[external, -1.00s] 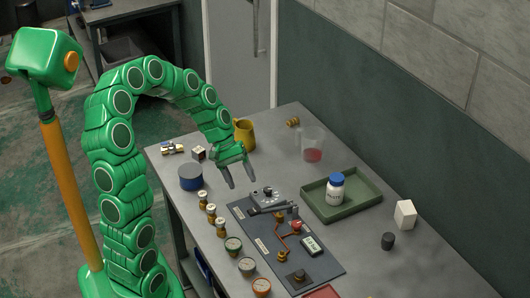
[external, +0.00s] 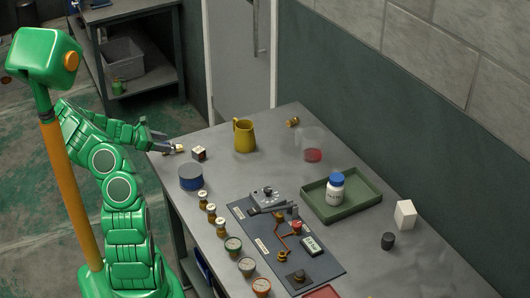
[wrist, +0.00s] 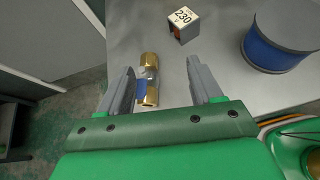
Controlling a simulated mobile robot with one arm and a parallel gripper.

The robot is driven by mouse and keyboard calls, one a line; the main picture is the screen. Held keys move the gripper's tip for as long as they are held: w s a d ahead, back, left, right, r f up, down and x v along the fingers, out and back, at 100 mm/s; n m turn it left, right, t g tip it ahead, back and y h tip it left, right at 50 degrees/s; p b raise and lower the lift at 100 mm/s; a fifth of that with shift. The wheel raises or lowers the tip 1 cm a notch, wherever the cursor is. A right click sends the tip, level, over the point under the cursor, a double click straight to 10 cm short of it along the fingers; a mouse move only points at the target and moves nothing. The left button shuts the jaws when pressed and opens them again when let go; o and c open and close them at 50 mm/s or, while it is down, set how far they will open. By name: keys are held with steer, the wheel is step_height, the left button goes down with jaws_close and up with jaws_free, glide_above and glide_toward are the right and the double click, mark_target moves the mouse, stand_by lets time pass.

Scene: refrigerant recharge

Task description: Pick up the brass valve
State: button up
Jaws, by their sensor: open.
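The brass valve (wrist: 150,62), with brass ends, a silvery middle and a blue part, lies on the table near its edge in the wrist view. In the external view the brass valve (external: 179,148) is at the table's far left corner, partly hidden by my fingers. My gripper (wrist: 160,68) is open. The valve lies between the two fingers in the picture, much closer to the left finger, and its near end reaches toward the palm. I cannot tell whether a finger touches it. My gripper (external: 168,143) is low over that corner in the external view.
A small cube marked 230 (wrist: 184,24) and a blue-and-grey round tin (wrist: 272,50) stand close by on the right. A yellow mug (external: 244,136), another brass fitting (external: 292,122) and a green tray (external: 350,208) are farther off. The table edge is close on the left.

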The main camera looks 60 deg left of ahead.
mark_target(171, 143)
steer(key=shift+n+y, duration=0.5)
steer(key=shift+n, duration=0.4)
steer(key=s+a, duration=0.1)
steer(key=s+a+f, duration=0.1)
steer(key=s, duration=0.1)
steer(key=shift+a+f, duration=0.15)
steer(key=shift+a, duration=0.15)
steer(key=shift+x, duration=1.25)
steer(key=shift+w+d+f, duration=0.1)
steer(key=shift+w+f, duration=0.1)
steer(key=shift+w, duration=0.45)
steer(key=shift+w+d+f, duration=0.1)
steer(key=shift+w+f, duration=0.05)
steer(key=shift+w, duration=0.5)
steer(key=shift+w+f, duration=0.2)
steer(key=shift+w, duration=0.4)
steer(key=shift+w+f, duration=0.3)
steer(key=shift+w, duration=0.3)
steer(key=shift+c, duration=0.2)
jaws_close()
